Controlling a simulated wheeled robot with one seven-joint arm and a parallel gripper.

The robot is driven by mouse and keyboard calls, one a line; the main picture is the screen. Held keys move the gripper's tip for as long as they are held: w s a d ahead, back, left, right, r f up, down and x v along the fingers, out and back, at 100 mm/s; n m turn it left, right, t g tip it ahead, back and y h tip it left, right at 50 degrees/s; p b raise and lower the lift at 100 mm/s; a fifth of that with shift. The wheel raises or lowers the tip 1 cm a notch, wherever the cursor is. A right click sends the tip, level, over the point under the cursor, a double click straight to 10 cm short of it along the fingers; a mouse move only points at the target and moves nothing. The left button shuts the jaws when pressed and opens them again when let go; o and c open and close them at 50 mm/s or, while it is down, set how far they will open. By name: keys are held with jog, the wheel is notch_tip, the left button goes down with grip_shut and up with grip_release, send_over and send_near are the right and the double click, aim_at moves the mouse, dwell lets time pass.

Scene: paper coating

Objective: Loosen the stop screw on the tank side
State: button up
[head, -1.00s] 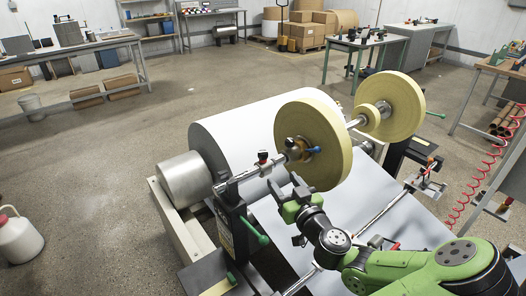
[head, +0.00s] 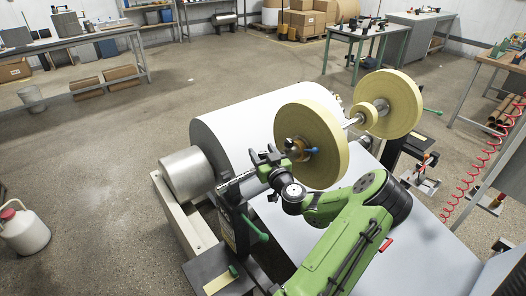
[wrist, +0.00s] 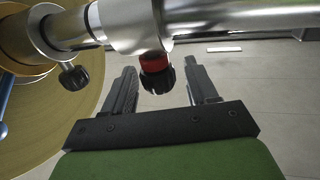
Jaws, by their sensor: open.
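A black knob screw with a red collar (wrist: 154,70) hangs under a bright metal collar on the shaft (wrist: 220,18) in the wrist view. My gripper (wrist: 161,84) is open, with one finger on each side of this knob; the fingers do not visibly touch it. A second, plain black knob (wrist: 73,77) sits further left on another shaft collar, beside the yellow roll. In the head view my gripper (head: 266,156) is at the shaft, left of the near yellow roll (head: 312,143), and covers the red-collared knob. I cannot tell which knob the task means.
The big white roll (head: 235,122) and a metal cylinder (head: 187,174) lie behind and left of the shaft. A green-handled lever (head: 256,230) stands below. A white jug (head: 24,232) is on the floor at left.

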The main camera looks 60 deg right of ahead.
jog(key=shift+c, duration=0.3)
jog(key=c, duration=0.9)
jog(key=shift+d+f+n+t+y+b, duration=0.1)
jog(key=shift+f+n+t+y+b, duration=0.05)
jog(key=shift+n+t+y+b, duration=1.15)
jog(key=shift+n+y+b, duration=0.35)
jog(key=shift+y, duration=0.35)
jog(key=o, duration=1)
jog(key=shift+c, duration=0.2)
